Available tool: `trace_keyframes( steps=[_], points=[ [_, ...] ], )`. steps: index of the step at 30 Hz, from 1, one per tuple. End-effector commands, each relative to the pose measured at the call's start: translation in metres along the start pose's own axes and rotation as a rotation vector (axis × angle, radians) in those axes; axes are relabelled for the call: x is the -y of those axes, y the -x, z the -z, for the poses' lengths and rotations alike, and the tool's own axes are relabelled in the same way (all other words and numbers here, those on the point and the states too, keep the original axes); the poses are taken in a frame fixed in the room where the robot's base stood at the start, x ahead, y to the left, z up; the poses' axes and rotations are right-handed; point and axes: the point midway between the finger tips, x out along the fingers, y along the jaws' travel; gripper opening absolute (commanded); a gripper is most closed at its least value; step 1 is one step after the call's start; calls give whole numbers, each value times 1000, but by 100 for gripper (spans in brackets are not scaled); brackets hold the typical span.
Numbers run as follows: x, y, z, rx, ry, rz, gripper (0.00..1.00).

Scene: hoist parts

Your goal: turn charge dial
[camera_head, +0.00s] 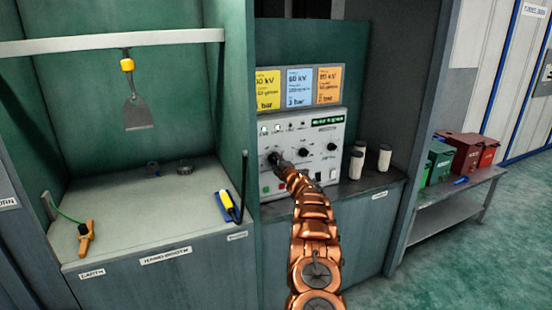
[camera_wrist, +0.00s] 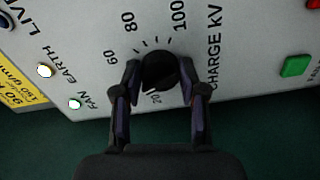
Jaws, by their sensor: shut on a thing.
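The charge dial (camera_wrist: 160,70) is a round black knob on a light grey panel, with the marks 60, 80 and 100 and the words CHARGE KV around it in the wrist view. My gripper (camera_wrist: 159,85) has one dark finger on each side of the dial, closed on it. In the head view my gripper (camera_head: 279,162) is at the left knob of the control panel (camera_head: 325,128). It hides most of that knob, and the dial's pointer is hard to make out.
Other black knobs (camera_head: 303,152) sit to the right on the panel. White-capped jars (camera_head: 384,158) stand on the counter right of it. A booth with a hanging part (camera_head: 137,113) is at left. Coloured cards (camera_head: 299,86) stand above the panel.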

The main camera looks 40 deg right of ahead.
Motion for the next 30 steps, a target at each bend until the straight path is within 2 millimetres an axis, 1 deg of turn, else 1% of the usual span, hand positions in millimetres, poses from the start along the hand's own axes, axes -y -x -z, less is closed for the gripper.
trace_keyframes(
  steps=[30],
  points=[
    [4,0,1,2,-963,1,7]
  ],
)
